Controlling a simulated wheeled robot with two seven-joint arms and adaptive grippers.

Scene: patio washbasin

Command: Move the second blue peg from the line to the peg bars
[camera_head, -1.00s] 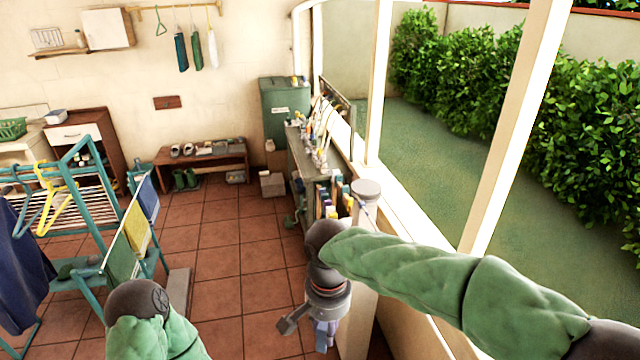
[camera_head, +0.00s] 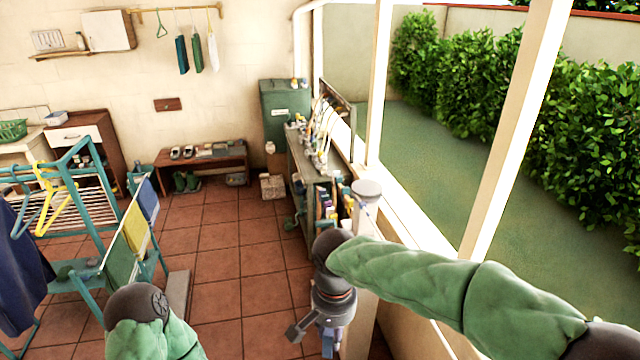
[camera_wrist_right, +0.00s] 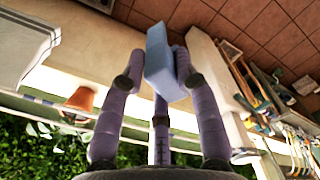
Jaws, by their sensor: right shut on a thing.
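My right gripper (camera_head: 327,336) hangs low in front of me, at the bottom middle of the head view. In the right wrist view the right gripper (camera_wrist_right: 158,66) is shut on a light blue block-shaped peg (camera_wrist_right: 158,48), which sticks out beyond the fingertips. The peg is clear of any surface in that view. Part of it also shows as a small blue shape below the gripper in the head view. My left gripper is out of view; only part of its arm shows. I cannot make out the peg bars or other pegs clearly.
A teal drying rack (camera_head: 78,160) with yellow hangers stands at the left. A yellow cloth (camera_head: 137,228) and a blue cloth hang beside it. A cluttered shelf (camera_head: 315,170) and a white ledge run along the right. The tiled floor (camera_head: 220,255) between them is open.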

